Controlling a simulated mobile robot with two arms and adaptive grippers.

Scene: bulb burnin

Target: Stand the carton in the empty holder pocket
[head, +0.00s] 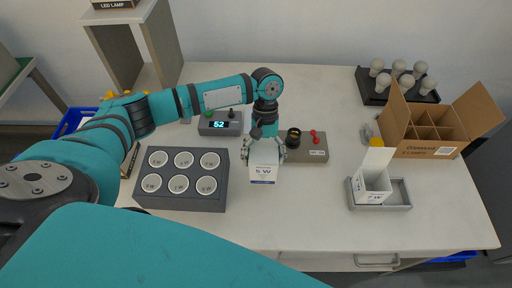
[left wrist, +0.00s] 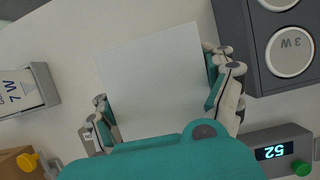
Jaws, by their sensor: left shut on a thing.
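My left gripper (head: 265,152) is shut on a white carton (head: 263,174) marked 5 W, held near the middle of the table. In the left wrist view the carton (left wrist: 155,80) shows as a plain white face between the fingers of my left gripper (left wrist: 165,95). A grey holder (head: 404,207) stands to the right in the head view, apart from the gripper. A white carton marked 7 W (head: 373,190) with a raised flap stands in its left part. The right part looks empty. The holder also shows at the left wrist view's left edge (left wrist: 45,82). My right gripper is out of view.
A grey block with several round sockets (head: 180,203) stands left of the held carton. Behind are a display box reading 52 (head: 220,123) and a test fixture (head: 307,148). A divided cardboard box (head: 430,125) and a bulb tray (head: 372,97) stand back right. Table between carton and holder is clear.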

